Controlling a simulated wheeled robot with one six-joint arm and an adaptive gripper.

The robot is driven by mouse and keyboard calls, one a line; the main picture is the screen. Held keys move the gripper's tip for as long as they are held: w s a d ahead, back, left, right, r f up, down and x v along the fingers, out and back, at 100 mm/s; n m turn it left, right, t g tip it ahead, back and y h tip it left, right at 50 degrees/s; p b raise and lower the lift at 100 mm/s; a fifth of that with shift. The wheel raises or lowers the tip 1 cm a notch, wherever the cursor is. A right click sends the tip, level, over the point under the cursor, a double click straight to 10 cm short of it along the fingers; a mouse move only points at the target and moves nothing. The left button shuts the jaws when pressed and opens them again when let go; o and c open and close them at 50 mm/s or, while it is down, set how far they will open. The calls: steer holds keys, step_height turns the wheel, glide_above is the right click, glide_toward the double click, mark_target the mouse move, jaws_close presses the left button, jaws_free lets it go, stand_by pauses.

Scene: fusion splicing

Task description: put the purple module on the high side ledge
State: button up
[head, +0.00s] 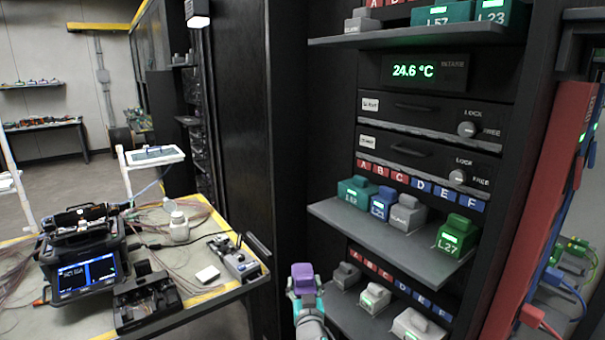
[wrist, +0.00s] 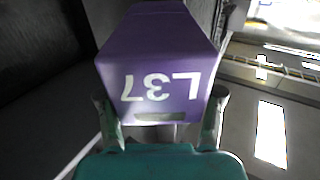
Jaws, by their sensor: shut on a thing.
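The purple module (head: 303,272) is held by my gripper (head: 304,291), low in front of the rack and left of its lower shelves. In the wrist view the module (wrist: 158,48) sits between the two fingers of my gripper (wrist: 160,112), its label L37 upside down. A small raised white ledge (head: 153,157) stands on a post behind the workbench, with a flat item on it. The rack's top shelf (head: 400,36) bears teal modules and a grey one. I cannot tell for certain which is the high side ledge.
The rack's middle shelf (head: 385,235) bears teal, blue, grey and green modules, with a gap before the green one. Below it is another shelf with grey modules. The workbench (head: 205,297) at left carries a splicer (head: 85,265), a jar and cables. A red upright (head: 540,200) stands at right.

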steer(key=s+d+f, duration=0.4)
steer(key=s+f, duration=0.1)
steer(key=f, duration=0.4)
steer(key=s+d+f, duration=0.4)
steer(key=s+f, duration=0.1)
steer(key=f, duration=0.4)
steer(key=shift+s+d+n+y, duration=0.3)
steer(key=shift+s+y, duration=0.1)
steer(key=shift+h, duration=0.4)
steer(key=s+d+f, duration=0.1)
steer(key=s+f, duration=0.1)
steer(key=s+d+f, duration=0.3)
steer(key=s+f, duration=0.2)
steer(key=shift+s+d, duration=0.1)
steer(key=shift+d, duration=0.1)
steer(key=shift+m+h, duration=0.8)
steer(key=shift+h, duration=0.1)
steer(key=s+d+f, duration=0.1)
steer(key=s+f, duration=0.1)
steer(key=s, duration=0.1)
steer(key=s+d+f, duration=0.2)
steer(key=s, duration=0.1)
steer(key=s+d+f, duration=0.2)
steer(key=s, duration=0.1)
steer(key=shift+s, duration=0.4)
